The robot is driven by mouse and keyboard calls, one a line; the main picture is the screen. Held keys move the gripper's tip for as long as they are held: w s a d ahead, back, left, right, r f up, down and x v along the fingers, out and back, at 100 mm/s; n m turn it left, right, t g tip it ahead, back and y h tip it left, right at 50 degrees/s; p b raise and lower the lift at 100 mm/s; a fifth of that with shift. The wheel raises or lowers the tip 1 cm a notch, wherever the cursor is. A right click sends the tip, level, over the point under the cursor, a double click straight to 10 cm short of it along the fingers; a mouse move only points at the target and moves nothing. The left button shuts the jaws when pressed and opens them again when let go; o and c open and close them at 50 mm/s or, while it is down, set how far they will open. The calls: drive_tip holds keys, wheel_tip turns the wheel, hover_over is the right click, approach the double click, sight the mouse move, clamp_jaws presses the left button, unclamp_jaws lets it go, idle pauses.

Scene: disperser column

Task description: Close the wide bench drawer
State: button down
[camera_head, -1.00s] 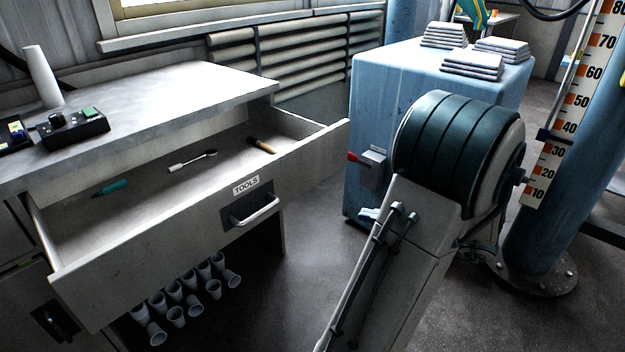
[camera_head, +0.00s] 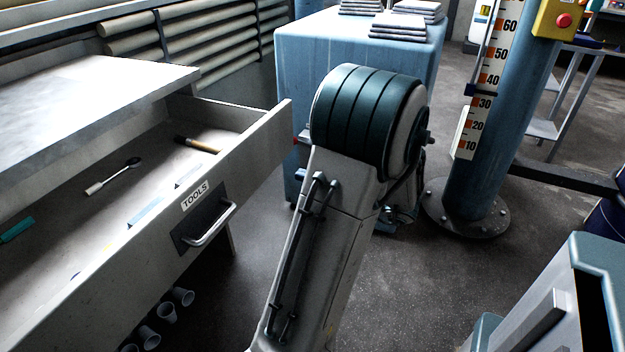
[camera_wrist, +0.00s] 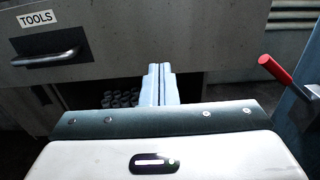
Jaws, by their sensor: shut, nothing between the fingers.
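The wide bench drawer (camera_head: 130,262) stands pulled out from under the bench top, with its inside showing. Its front carries a TOOLS label (camera_head: 195,196) and a metal bar handle (camera_head: 210,224); the handle also shows at the upper left of the wrist view (camera_wrist: 45,59). A screwdriver, a spoon-like tool (camera_head: 113,178) and a brush-like tool (camera_head: 197,144) lie inside. In the wrist view my gripper (camera_wrist: 159,68) is shut and empty. Its fingertips overlap the lower part of the drawer front, right of the handle. Contact cannot be told. My arm mostly hides the gripper in the head view.
A blue cabinet (camera_head: 300,60) with folded cloths on top stands right of the drawer. A red-ended lever (camera_wrist: 276,70) shows at the right in the wrist view. Several cups (camera_head: 166,312) lie below the drawer. A blue column (camera_head: 485,150) stands farther right on open floor.

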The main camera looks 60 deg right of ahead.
sight(259, 163)
drive_tip(key=w, duration=0.3)
drive_tip(key=w+b, duration=0.1)
drive_tip(key=w, duration=0.2)
drive_tip(key=w+a+b, duration=0.1)
drive_tip(key=w, duration=0.2)
drive_tip(key=shift+w, duration=0.35)
drive_tip(key=shift+d, duration=0.1)
